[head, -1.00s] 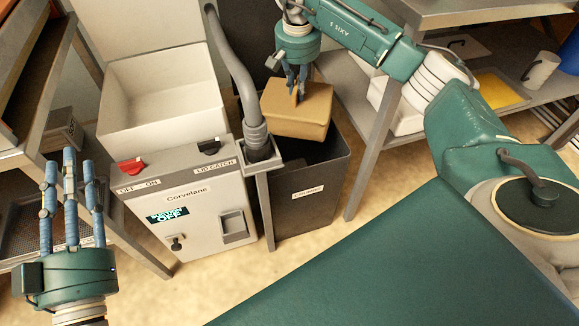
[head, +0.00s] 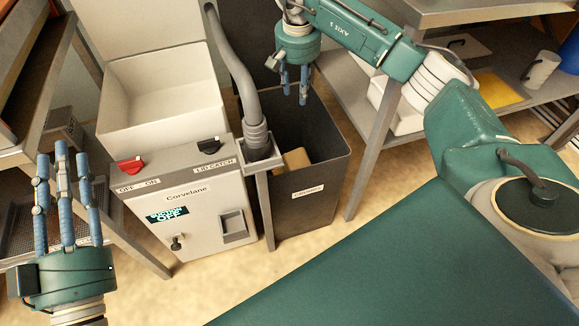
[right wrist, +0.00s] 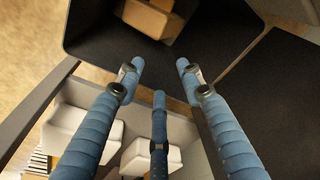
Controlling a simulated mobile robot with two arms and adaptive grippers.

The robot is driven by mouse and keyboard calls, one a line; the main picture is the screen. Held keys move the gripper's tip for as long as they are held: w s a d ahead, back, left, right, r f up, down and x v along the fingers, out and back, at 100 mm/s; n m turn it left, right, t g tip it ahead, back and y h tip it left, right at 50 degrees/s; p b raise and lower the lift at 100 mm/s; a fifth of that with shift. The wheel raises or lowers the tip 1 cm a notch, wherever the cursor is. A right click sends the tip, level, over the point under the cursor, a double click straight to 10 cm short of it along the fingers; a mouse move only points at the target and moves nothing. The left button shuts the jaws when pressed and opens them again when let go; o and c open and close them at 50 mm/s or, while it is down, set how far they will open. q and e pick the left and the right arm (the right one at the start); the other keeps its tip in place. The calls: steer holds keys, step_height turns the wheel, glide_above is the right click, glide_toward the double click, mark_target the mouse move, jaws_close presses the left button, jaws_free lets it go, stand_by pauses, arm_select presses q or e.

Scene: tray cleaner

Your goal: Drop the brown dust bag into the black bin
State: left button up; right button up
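The brown dust bag (head: 296,160) lies low inside the black bin (head: 318,178), partly hidden by the bin's front wall and the hose mount. In the right wrist view the bag (right wrist: 150,14) is inside the bin (right wrist: 90,45), beyond my fingers. My right gripper (head: 294,98) is above the bin's back edge with its fingers spread and nothing between them; it also shows open in the right wrist view (right wrist: 158,85). My left gripper (head: 62,165) is open and empty at the left, fingers pointing up, far from the bin.
The Corvelane machine (head: 185,205), its display reading off, stands left of the bin with an open white compartment (head: 160,100). A grey hose (head: 240,75) comes down beside the bin. Shelving (head: 375,140) stands to the right, holding a white mug (head: 541,70).

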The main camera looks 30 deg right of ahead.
step_height(320, 180, up, 12)
steer(key=s+a, duration=0.1)
stand_by(0.4)
steer(key=shift+s+a, duration=0.1)
